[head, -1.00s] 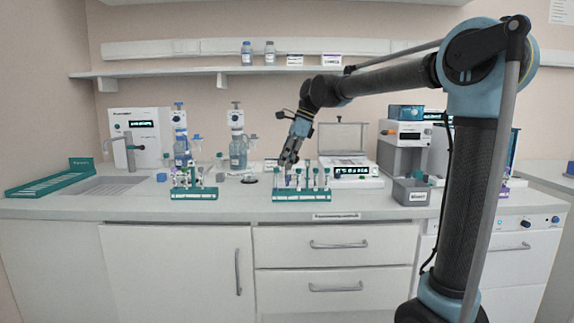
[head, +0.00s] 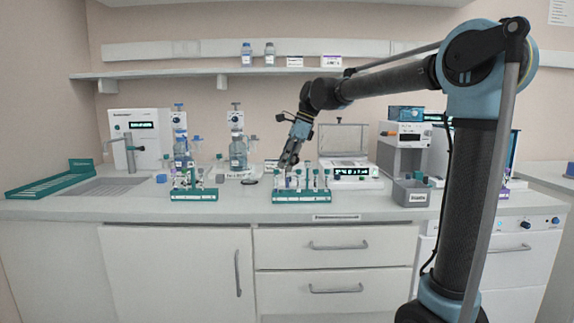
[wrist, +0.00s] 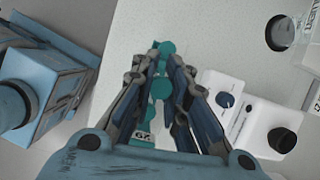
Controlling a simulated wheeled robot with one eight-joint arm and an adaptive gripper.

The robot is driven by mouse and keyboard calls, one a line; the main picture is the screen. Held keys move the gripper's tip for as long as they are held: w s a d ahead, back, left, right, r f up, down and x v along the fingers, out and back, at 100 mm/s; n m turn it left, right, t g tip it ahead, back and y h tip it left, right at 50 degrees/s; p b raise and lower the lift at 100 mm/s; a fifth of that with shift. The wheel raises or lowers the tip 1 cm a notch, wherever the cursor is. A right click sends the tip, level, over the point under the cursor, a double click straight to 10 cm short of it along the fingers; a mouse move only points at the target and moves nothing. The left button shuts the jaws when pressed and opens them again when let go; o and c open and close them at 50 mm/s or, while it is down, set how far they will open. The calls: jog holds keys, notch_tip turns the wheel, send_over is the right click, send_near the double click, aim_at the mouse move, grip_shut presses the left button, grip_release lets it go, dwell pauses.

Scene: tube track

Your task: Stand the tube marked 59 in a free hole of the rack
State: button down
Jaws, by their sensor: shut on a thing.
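My gripper (head: 287,164) is low over the left end of the right-hand teal rack (head: 306,198). Several capped tubes stand in that rack. In the wrist view my gripper (wrist: 161,82) is shut on a teal-capped tube (wrist: 161,89), whose cap shows between the fingers.
A second teal rack (head: 194,195) with tubes stands to the left. A grey bin (head: 411,194) and a white device with a raised lid (head: 355,174) are to the right. Bottles (head: 238,152) stand behind. Bare counter lies between the racks.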

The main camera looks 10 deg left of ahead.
jog(key=shift+f, duration=0.55)
dwell(0.4)
jog(key=shift+r, duration=0.2)
jog(key=shift+r, duration=0.55)
jog(key=shift+f, duration=0.8)
dwell(1.0)
jog(key=shift+r, duration=0.2)
jog(key=shift+r, duration=0.6)
jog(key=c, duration=1.5)
grip_release()
